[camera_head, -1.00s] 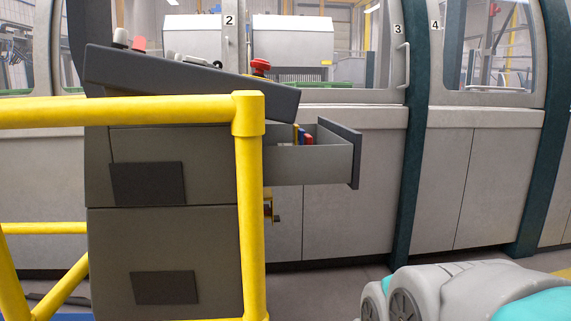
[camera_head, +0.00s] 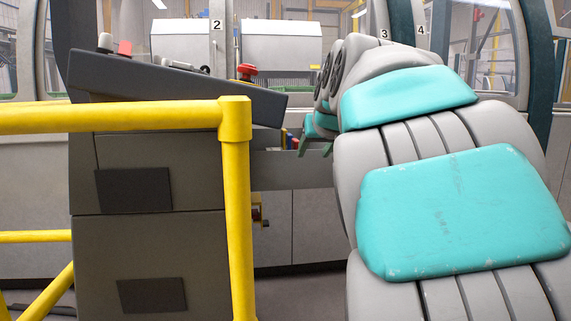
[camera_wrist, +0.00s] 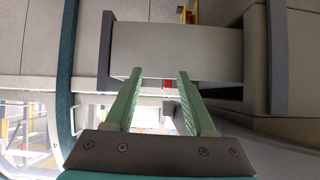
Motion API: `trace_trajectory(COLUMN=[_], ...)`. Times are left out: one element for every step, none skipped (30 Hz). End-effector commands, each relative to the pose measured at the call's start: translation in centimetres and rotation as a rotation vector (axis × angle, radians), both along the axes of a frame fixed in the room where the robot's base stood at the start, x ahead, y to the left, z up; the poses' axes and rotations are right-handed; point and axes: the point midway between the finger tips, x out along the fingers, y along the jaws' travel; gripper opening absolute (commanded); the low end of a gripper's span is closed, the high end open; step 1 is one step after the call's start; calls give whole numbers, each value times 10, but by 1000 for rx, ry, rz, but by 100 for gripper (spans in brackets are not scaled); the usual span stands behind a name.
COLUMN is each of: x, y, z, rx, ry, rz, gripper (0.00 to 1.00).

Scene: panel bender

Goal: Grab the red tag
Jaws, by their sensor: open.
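The red tag (camera_head: 294,143) stands in the open drawer (camera_head: 290,171) of a grey cabinet, beside blue and yellow tags (camera_head: 284,138). Only its upper part shows over the drawer's side wall. My gripper (camera_head: 315,150) is open and empty, with its green fingers just right of the tags in the head view, near the drawer; I cannot tell how far apart they are in depth. In the wrist view my gripper (camera_wrist: 160,72) points at the grey drawer wall (camera_wrist: 175,50).
A yellow guard rail (camera_head: 236,190) stands in front of the cabinet (camera_head: 150,245). The sloped control panel (camera_head: 170,88) with a red mushroom button (camera_head: 246,71) overhangs the drawer on the left. The machine's grey front (camera_head: 310,225) is close behind. My arm covers the right side.

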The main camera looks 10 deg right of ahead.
Motion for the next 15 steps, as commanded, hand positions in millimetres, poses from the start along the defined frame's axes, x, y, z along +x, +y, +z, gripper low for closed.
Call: trace_trajectory(x=[8,11,15,17,18,20,22,24,27,30,33,38,42,47,53], y=[1,3,5,6,7,8,8,9,9,9,8,8,8,8,8], z=[11,17,25,30,32,35,36,36,35,33,31,28,25,22,19], rx=[-12,-17,-23,-27,-30,-32,-33,-34,-34,-34,-34,-34,-33,-33,-33], ry=[-29,-46,-65,-75,-83,-90,-93,-95,-96,-96,-96,-95,-94,-93,-92], rz=[6,11,17,19,22,25,26,26,26,26,26,26,26,26,26], gripper=[55,55,55,55,55,55,55,55,55,55,55,55,55,55,55])
